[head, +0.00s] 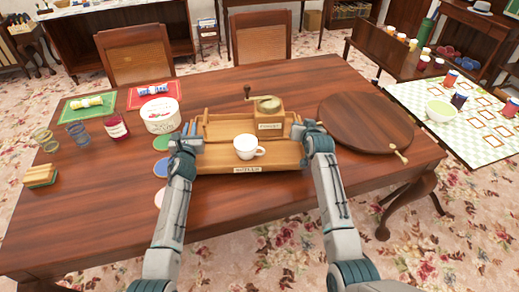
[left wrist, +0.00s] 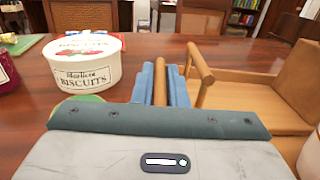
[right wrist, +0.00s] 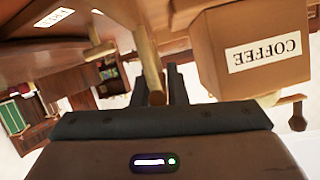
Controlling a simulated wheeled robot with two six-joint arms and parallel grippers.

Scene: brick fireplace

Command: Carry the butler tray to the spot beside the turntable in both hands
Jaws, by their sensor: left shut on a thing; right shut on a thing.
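The wooden butler tray (head: 222,161) is in the middle of the head view, over the table. It holds a white cup (head: 246,147) and a coffee grinder (head: 269,117) with a crank. My left gripper (head: 187,139) is shut on the tray's left handle; the left wrist view shows the wooden bar (left wrist: 160,84) between blue fingers. My right gripper (head: 311,129) is shut on the right handle (right wrist: 152,75). The round wooden turntable (head: 365,118) lies to the right, close to my right gripper. I cannot tell whether the tray touches the table.
Two chairs (head: 148,54) are behind. The table (head: 95,205) is bare at front left. A checked cloth (head: 455,115) lies on another surface at right.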

